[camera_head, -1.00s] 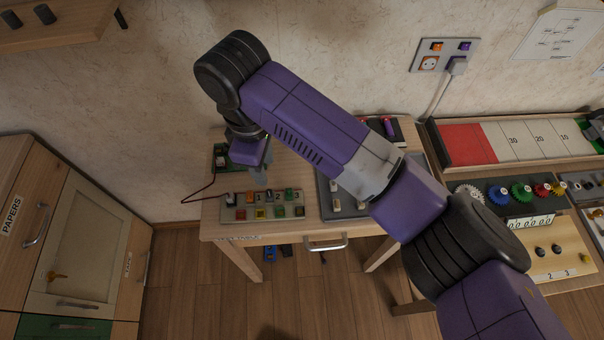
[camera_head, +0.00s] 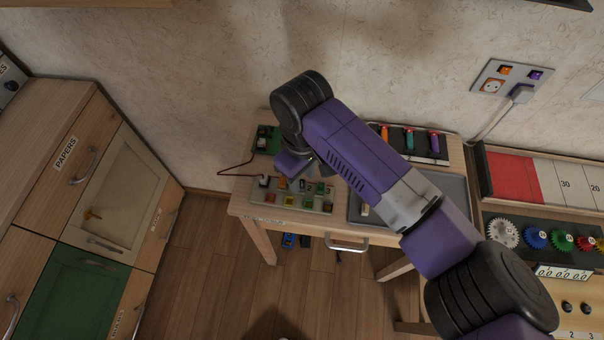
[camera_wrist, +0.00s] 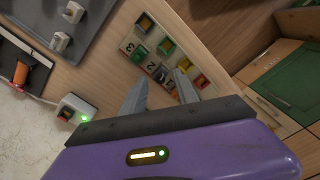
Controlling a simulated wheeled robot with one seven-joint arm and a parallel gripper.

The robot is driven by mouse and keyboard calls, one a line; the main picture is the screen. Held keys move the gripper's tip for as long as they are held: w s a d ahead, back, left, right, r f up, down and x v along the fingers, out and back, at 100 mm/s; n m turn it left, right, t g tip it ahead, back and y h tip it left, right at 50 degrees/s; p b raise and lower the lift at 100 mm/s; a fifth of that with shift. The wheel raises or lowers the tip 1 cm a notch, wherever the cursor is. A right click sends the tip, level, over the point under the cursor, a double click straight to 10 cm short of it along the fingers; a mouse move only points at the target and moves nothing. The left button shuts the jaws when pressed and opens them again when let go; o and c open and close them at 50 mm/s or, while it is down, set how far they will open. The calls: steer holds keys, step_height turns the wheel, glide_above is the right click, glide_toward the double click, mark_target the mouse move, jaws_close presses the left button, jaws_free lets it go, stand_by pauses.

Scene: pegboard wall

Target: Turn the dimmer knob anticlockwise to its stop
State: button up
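I cannot pick out the dimmer knob for certain in either view.
A grey tray (camera_head: 455,187) with pale pieces (camera_wrist: 60,42) lies beside the panel. A rack of coloured handles (camera_head: 409,140) stands behind it. A green board (camera_head: 262,142) with a red wire is at the table's back left.

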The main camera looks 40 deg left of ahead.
steer(key=shift+f, duration=0.1)
jaws_close()
steer(key=shift+n, duration=0.3)
steer(key=n, duration=0.3)
steer(key=shift+n+p, duration=0.3)
steer(key=shift+n, duration=1.8)
